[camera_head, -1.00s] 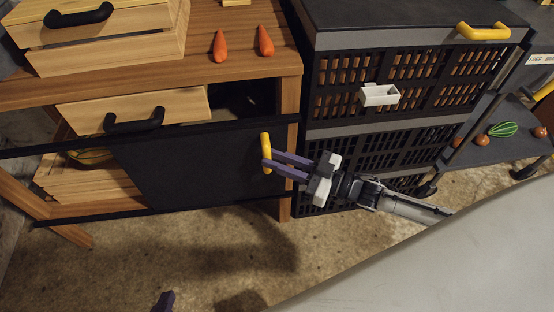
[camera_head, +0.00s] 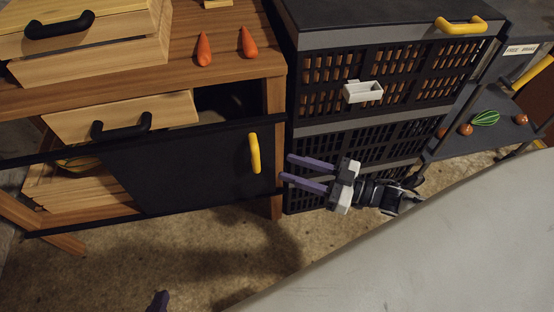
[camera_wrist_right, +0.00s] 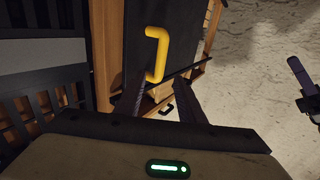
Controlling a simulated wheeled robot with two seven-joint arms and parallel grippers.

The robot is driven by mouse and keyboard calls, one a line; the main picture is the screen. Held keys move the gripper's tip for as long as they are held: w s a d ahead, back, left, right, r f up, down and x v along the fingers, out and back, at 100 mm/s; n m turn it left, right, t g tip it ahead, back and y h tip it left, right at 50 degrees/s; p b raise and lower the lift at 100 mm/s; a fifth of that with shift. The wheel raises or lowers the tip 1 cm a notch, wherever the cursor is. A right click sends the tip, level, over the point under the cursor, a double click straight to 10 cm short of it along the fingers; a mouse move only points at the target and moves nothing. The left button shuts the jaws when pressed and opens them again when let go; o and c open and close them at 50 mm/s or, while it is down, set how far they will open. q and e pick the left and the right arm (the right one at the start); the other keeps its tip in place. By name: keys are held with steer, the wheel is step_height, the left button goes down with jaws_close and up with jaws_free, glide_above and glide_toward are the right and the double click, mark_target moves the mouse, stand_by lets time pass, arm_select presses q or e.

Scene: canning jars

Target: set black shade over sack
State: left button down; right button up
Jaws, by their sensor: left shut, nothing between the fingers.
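The black shade (camera_head: 190,165) is a flat dark panel across the right part of the wooden cabinet's lower opening. Its upright yellow handle (camera_head: 254,152) is near its right edge; the handle also shows ahead of the fingers in the right wrist view (camera_wrist_right: 156,52). My right gripper (camera_head: 287,168) is open and empty, to the right of the handle and apart from it. No sack shows clearly; a yellowish netted thing (camera_head: 75,162) sits in the opening left of the shade, partly hidden.
Wooden crates with black handles (camera_head: 122,125) sit on and in the cabinet. Two carrots (camera_head: 204,50) lie on top. A black slatted crate stack (camera_head: 350,150) with a white holder (camera_head: 363,91) stands right of it. Carpet in front is clear.

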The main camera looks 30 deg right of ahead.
arm_select(q)
steer(key=shift+s+f, duration=0.1)
steer(key=shift+f, duration=0.1)
arm_select(e)
steer(key=v, duration=0.2)
steer(key=shift+s+d, duration=0.2)
arm_select(q)
steer(key=shift+r, duration=0.1)
arm_select(e)
steer(key=shift+a, duration=0.1)
